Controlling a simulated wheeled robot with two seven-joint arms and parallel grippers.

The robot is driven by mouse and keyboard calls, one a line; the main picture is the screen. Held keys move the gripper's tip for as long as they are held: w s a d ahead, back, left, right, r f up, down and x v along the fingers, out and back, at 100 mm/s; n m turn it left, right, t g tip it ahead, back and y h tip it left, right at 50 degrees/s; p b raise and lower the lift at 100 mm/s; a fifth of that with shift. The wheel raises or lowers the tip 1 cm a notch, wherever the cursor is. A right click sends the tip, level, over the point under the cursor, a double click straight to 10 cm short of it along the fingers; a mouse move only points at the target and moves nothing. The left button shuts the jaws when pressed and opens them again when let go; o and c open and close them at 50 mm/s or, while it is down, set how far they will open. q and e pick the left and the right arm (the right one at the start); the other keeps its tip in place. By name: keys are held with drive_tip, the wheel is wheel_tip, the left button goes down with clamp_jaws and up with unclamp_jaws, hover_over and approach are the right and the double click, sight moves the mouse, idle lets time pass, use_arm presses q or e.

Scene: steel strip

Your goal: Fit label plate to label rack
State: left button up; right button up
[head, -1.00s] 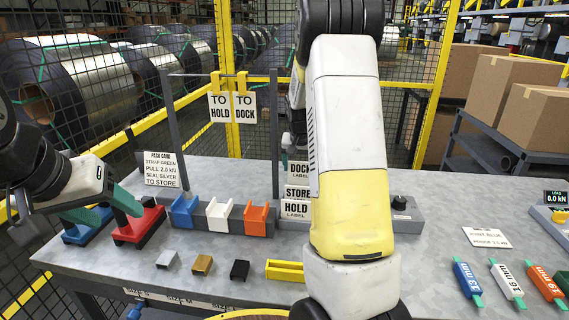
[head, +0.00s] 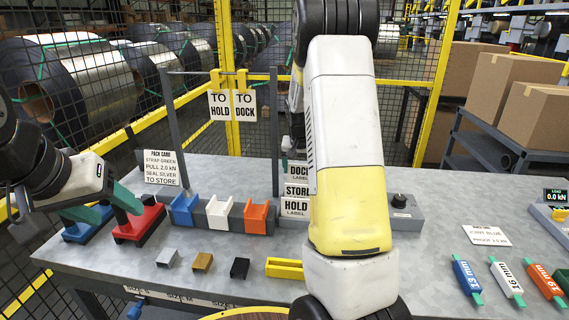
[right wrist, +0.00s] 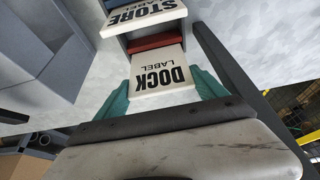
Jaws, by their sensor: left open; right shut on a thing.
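The white DOCK label plate (right wrist: 162,78) is between the teal fingers of my right gripper (right wrist: 160,92), which is shut on it. In the head view the plate (head: 297,171) shows just left of my right arm, which hides most of the gripper. The STORE label (head: 297,190) and HOLD label (head: 295,207) are below it on a grey holder; STORE (right wrist: 142,14) is beyond a dark red piece (right wrist: 152,42) in the right wrist view. Whether the DOCK plate touches the holder I cannot tell. My left gripper (head: 108,207) is open and empty above red and blue blocks.
A tall grey frame (head: 275,130) carries hanging TO HOLD and TO DOCK signs (head: 232,104). Blue, white and orange cradles (head: 218,212) stand along the bench. Small clips and a yellow channel (head: 284,268) lie in front. Coloured size tools (head: 508,284) lie at right.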

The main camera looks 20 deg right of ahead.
drive_tip(key=shift+f, duration=1.45)
drive_tip(key=o, duration=1.3)
drive_tip(key=shift+c, duration=0.2)
drive_tip(key=v, duration=0.7)
drive_tip(key=shift+r, duration=0.4)
drive_tip(key=shift+s, duration=0.1)
drive_tip(key=s+a+r+n+t+y, duration=0.1)
drive_tip(key=s+a+r+y, duration=0.1)
drive_tip(key=s+a+r, duration=0.4)
drive_tip(key=s+a+r+n+y, duration=0.15)
drive_tip(key=s+a+r, duration=0.3)
drive_tip(key=s, duration=0.45)
drive_tip(key=s+a+r+n, duration=0.1)
drive_tip(key=s+a, duration=0.1)
drive_tip(key=s, duration=0.5)
drive_tip(key=s+a+r+n+t, duration=0.1)
drive_tip(key=s+a+n, duration=0.1)
drive_tip(key=s, duration=0.5)
drive_tip(key=shift+s+a+r+y, duration=0.15)
drive_tip(key=shift+a+r+y, duration=0.2)
drive_tip(key=shift+a, duration=0.35)
